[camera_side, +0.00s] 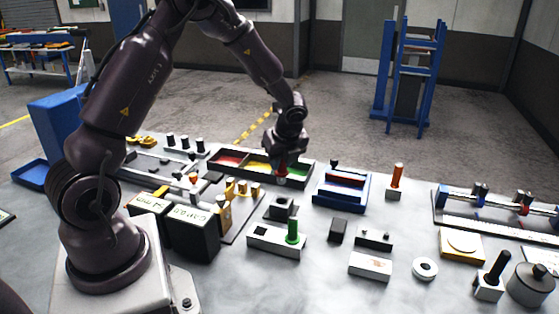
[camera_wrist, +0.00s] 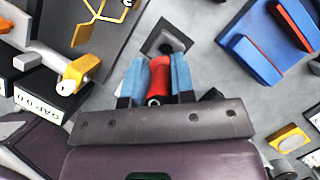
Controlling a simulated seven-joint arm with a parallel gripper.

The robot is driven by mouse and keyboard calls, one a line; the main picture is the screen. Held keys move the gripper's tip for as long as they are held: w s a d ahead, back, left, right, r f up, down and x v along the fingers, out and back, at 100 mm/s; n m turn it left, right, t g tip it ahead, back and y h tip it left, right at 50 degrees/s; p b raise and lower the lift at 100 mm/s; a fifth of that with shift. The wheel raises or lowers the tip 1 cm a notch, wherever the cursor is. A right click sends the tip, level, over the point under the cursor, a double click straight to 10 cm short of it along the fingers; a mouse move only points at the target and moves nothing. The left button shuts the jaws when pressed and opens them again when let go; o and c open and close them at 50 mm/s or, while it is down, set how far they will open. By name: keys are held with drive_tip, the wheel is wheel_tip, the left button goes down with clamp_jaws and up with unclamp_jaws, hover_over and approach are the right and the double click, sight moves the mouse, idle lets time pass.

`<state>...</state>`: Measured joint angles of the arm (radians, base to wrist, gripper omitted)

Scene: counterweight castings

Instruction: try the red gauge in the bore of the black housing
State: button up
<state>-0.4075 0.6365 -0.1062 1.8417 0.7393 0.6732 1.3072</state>
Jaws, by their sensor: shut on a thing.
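My gripper (camera_side: 283,168) is shut on the red gauge (camera_wrist: 158,76), which lies between its two blue fingers in the wrist view. In the side view the red gauge (camera_side: 282,173) hangs under the wrist, by the front edge of the sorting tray. The black housing (camera_side: 281,208) is a low, dark square block on the table, nearer the side camera than the gripper. In the wrist view the housing (camera_wrist: 151,45) shows its dark bore just beyond the fingertips. The gauge appears apart from it, outside the bore. The fingers hide part of the gauge.
A long tray (camera_side: 309,172) with red, yellow and green compartments stands behind. A green pin (camera_side: 292,230) stands in a white block in front of the housing. A blue tray (camera_side: 340,204) and small black block (camera_side: 338,231) are to the right. Black boxes (camera_side: 194,232) stand left.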

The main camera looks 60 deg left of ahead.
sight(282, 172)
drive_tip(key=shift+f, duration=2.4)
drive_tip(key=shift+f, duration=2.15)
idle(2.5)
drive_tip(key=shift+r, duration=0.15)
drive_tip(key=shift+r, duration=1.45)
